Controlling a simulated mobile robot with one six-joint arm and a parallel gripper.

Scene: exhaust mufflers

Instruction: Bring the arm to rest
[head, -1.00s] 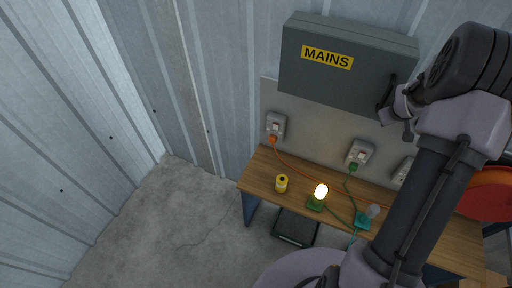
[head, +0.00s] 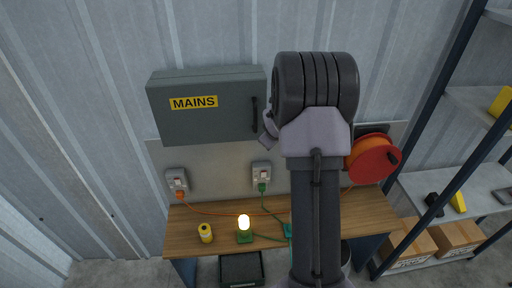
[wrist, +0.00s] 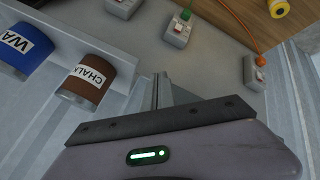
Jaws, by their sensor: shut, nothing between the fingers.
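My arm stands upright in the middle of the head view, its dark upper link (head: 316,215) rising to a thick dark joint (head: 316,82) in front of the back wall. In the head view my gripper cannot be made out clearly behind the arm. In the wrist view my gripper (wrist: 162,80) shows its two narrow grey fingers together, with nothing between them. A green light strip glows on the pale wrist housing below the fingers.
A grey MAINS box (head: 205,105) hangs above a wooden bench (head: 210,218) with a lit lamp (head: 244,224) and yellow cylinder (head: 205,233). An orange reel (head: 373,158) hangs right of my arm. Shelves (head: 455,185) stand right. The wrist view shows a labelled brown cylinder (wrist: 88,77).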

